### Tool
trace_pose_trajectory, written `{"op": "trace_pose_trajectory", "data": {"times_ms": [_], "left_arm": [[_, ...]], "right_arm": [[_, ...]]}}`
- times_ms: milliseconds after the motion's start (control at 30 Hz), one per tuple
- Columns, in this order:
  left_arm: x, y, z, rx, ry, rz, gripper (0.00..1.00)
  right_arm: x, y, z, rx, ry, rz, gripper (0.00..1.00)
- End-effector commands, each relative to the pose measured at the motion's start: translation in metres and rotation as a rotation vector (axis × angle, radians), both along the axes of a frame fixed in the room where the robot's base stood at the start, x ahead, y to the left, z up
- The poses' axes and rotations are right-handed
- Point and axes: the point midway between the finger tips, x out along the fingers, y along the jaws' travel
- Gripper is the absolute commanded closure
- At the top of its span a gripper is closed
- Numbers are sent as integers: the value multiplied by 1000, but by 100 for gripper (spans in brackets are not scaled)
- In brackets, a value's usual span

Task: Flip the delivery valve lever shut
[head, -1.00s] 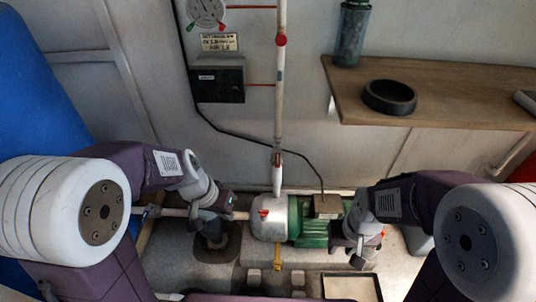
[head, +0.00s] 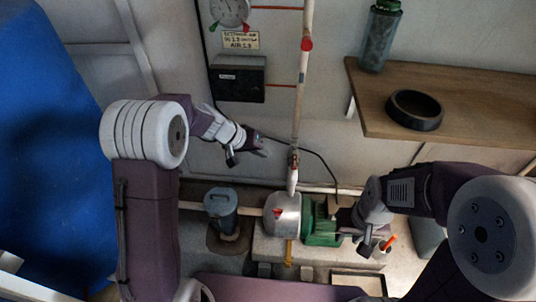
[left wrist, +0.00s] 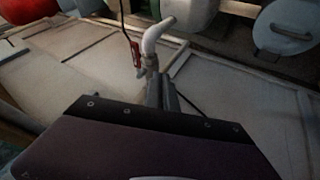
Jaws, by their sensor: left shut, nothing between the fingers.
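The delivery valve lever (head: 292,157) is a small red handle on the white vertical pipe (head: 300,95), just above the pump. In the head view it lies close along the pipe. The red lever (left wrist: 137,54) also shows in the left wrist view, beside the bent white pipe (left wrist: 152,38). My left gripper (head: 264,151) is shut and empty, a little left of the valve. Its fingers (left wrist: 160,88) point towards the valve in the left wrist view; whether they touch is unclear. My right gripper (head: 373,246) is right of the pump, its jaw state unclear.
A green and silver pump (head: 285,212) stands on a pale base below the pipe. A blue-grey lidded canister (head: 221,203) is left of it. A wooden shelf (head: 465,105) with a black ring (head: 415,108) juts out at right. A black cable (head: 322,158) runs behind the valve.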

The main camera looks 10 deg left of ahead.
Motion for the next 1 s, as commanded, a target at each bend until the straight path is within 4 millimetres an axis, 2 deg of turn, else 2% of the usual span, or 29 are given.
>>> {"op": "trace_pose_trajectory", "data": {"times_ms": [33, 333, 500, 600, 1000], "left_arm": [[4, -6, -15, 0, 3, -2, 100], [28, -37, -66, -1, 2, -1, 100], [27, -64, -59, 0, -1, -3, 100], [28, -71, -59, 0, -1, 0, 100], [27, -74, -58, 0, 0, 2, 100]], "right_arm": [[0, 0, -9, 0, 0, 0, 69], [0, 0, -32, 0, 0, 0, 69], [0, 0, -31, 0, 0, 0, 69], [0, 0, -31, 0, 0, 0, 69], [0, 0, -31, 0, 0, 0, 69]]}}
